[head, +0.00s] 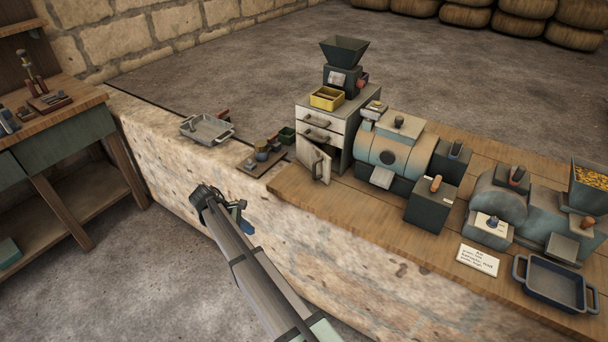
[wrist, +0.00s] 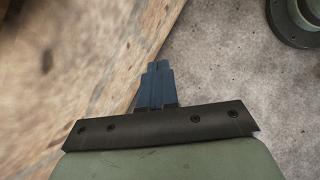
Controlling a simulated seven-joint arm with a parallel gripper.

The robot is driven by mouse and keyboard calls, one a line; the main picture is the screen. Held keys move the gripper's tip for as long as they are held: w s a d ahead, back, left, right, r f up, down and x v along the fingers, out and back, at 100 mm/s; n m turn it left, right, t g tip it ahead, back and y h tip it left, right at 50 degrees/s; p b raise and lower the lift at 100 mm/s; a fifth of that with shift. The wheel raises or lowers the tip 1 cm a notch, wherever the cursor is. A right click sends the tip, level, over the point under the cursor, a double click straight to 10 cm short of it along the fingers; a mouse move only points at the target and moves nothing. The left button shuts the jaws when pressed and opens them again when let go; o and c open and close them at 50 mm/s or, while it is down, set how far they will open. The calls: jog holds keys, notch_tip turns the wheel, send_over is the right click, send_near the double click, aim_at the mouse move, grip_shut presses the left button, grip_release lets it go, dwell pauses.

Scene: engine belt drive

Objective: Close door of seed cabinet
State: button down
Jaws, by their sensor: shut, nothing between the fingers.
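The seed cabinet (head: 338,122) is a pale box with two drawers above a small door, standing on the wooden counter. Its door (head: 309,160) stands partly open, swung out toward the counter's front edge, with a dark gap showing at its right side. My gripper (head: 242,206) is in front of the stone wall, to the left of the door and lower in the picture, clear of it. In the wrist view its blue fingers (wrist: 158,66) are together with nothing between them. The cabinet does not show in the wrist view.
A yellow box (head: 327,98) and a dark hopper mill (head: 343,65) stand on top of the cabinet. Rounded machines (head: 398,150) stand to its right. A small board with jars (head: 262,156) and a metal tray (head: 207,129) lie to its left. Bare counter lies before the door.

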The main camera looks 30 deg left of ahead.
jog(key=w+d+r+m+t+h, duration=0.2)
jog(key=w+r+m+t+h, duration=0.2)
jog(key=w+r+m+t, duration=0.75)
jog(key=m, duration=0.3)
send_near(324, 168)
jog(key=w, duration=0.1)
jog(key=w+g, duration=0.1)
jog(key=shift+w+d+r+n, duration=0.1)
jog(key=shift+w+d+n, duration=0.15)
jog(key=shift+w+d, duration=0.15)
jog(key=shift+w+d+t, duration=0.15)
jog(key=shift+d+t, duration=0.1)
jog(key=shift+d, duration=0.1)
jog(key=shift+w+d+n+t+y, duration=0.25)
jog(key=shift+w+d+n+y, duration=0.25)
jog(key=shift+w+y, duration=0.25)
jog(key=shift+w+d+n+t+y, duration=0.3)
jog(key=shift+w+d+n+y, duration=0.25)
jog(key=shift+w, duration=0.3)
jog(key=shift+w+d+n+t+y, duration=0.25)
jog(key=shift+w+d+n+y, duration=0.25)
jog(key=shift+w+y, duration=0.3)
jog(key=shift+w, duration=0.1)
